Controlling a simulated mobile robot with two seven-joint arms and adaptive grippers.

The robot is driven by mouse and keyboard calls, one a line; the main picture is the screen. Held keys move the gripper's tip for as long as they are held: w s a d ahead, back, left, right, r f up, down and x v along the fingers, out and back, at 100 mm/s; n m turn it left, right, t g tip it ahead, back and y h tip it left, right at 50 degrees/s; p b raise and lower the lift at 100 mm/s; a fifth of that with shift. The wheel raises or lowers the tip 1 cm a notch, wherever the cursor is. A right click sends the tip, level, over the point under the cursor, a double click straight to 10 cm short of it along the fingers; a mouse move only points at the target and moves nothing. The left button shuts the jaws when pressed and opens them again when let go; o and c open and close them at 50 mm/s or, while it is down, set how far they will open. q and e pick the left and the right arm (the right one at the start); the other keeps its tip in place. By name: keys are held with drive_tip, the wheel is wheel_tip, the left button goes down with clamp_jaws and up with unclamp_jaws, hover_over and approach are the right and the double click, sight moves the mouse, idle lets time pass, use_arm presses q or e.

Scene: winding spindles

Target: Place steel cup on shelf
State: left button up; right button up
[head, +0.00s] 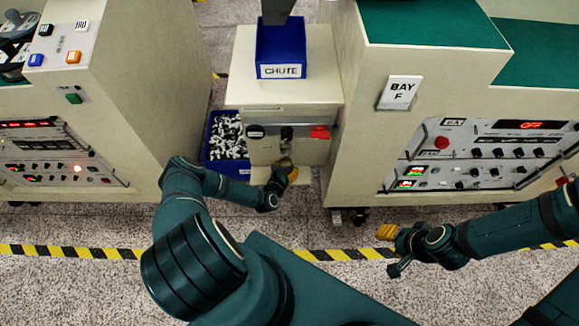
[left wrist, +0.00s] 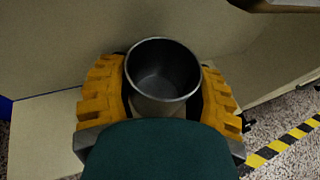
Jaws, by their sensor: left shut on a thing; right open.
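The steel cup (left wrist: 163,72) is an open, empty grey cylinder between the yellow finger pads of my left gripper (left wrist: 163,92) in the left wrist view. The gripper is shut on it, with a pad on each side. In the head view my left gripper (head: 287,170) is at the front of the chute cabinet, near a low pale shelf (head: 303,176); the shelf also shows in the left wrist view (left wrist: 45,128). I cannot tell whether the cup touches the shelf. My right gripper (head: 387,234) is open and empty above the floor at right.
The chute cabinet (head: 240,92) carries a blue chute box (head: 281,71). A blue bin (head: 235,168) of small parts stands left of the shelf. Bay F's cabinet (head: 345,120) is close on the right. Striped tape (head: 345,254) crosses the open floor.

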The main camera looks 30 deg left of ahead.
use_arm(q)
drive_tip(key=shift+f, duration=0.1)
drive_tip(key=o, duration=1.3)
